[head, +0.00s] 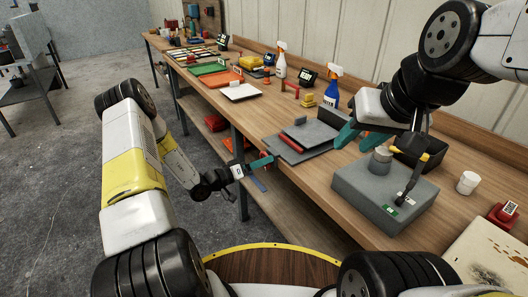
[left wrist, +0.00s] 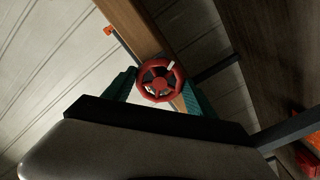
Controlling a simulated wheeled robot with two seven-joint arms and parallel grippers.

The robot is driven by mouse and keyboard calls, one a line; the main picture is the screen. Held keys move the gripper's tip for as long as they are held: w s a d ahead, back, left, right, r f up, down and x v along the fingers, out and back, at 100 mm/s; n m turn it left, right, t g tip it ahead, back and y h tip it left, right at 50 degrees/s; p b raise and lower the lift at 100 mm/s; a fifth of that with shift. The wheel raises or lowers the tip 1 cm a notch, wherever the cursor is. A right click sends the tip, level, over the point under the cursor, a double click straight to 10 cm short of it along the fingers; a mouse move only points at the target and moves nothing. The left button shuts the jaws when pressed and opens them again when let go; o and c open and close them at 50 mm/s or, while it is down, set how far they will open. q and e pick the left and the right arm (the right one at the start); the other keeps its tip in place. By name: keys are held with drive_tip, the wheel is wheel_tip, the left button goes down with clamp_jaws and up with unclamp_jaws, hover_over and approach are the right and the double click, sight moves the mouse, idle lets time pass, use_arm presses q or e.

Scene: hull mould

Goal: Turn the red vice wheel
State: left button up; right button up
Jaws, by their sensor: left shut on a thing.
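The red vice wheel (left wrist: 160,82) has a round rim, spokes and a small white mark at its upper right. In the left wrist view it sits between the teal fingers of my left gripper (left wrist: 160,95), which is shut on it. In the head view my left gripper (head: 258,165) is at the front edge of the bench, and I cannot make out the wheel there. My right gripper (head: 362,136) is over the bench, its teal fingers apart and nothing visible between them.
Flat grey plates (head: 312,133) with a red bar (head: 290,142) lie near the bench edge. A grey block (head: 365,203) with a black lever, a white cup (head: 467,183) and a red item (head: 503,215) stand right. Spray bottles (head: 332,92) stand behind.

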use_arm(q)
drive_tip(key=m, duration=0.5)
drive_tip(key=shift+f, duration=0.15)
drive_tip(key=shift+m, duration=0.3)
idle(0.3)
drive_tip(key=o, duration=1.1)
drive_tip(key=shift+a, duration=0.1)
drive_tip(key=v, duration=0.7)
drive_tip(key=shift+s+a, duration=0.25)
